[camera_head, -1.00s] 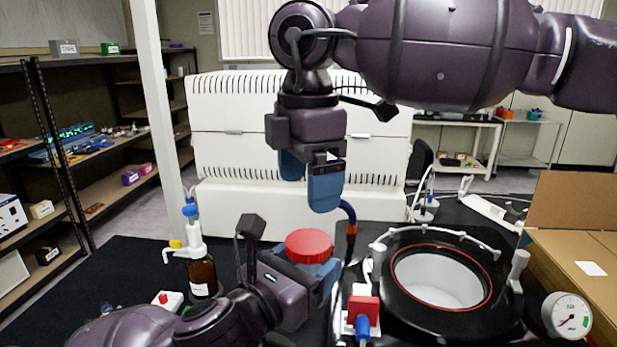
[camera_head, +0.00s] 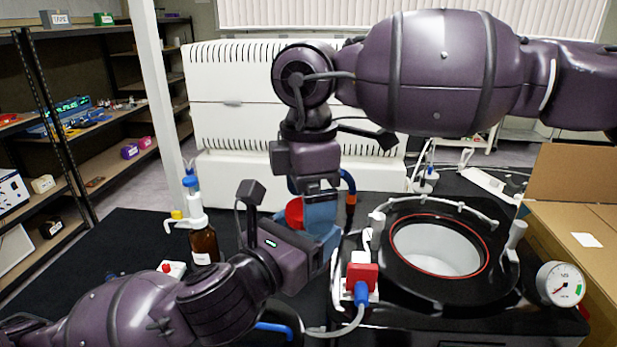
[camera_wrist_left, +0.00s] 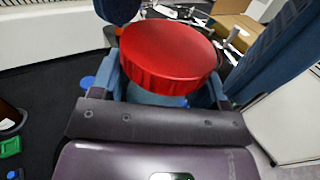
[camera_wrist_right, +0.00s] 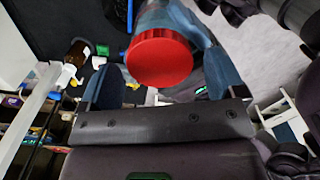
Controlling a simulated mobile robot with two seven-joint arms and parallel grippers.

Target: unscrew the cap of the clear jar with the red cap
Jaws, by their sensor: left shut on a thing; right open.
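The red cap (camera_wrist_left: 170,55) sits on the clear jar (camera_wrist_left: 155,97). In the head view only a sliver of the cap (camera_head: 294,213) shows, behind my right gripper. My left gripper (camera_head: 318,240) is shut on the jar from the side, below the cap. My right gripper (camera_head: 315,205) points down from above, open, with its fingers at the cap's height. In the right wrist view the cap (camera_wrist_right: 160,60) lies between the two blue fingers, with a gap beside the left finger. Whether a finger touches the cap I cannot tell.
A brown pump bottle (camera_head: 204,243) stands left of the grippers. The freeze dryer's round chamber (camera_head: 440,249) is close on the right, with a red switch (camera_head: 362,277) in front. A pressure gauge (camera_head: 560,284) and a cardboard box (camera_head: 575,205) are farther right.

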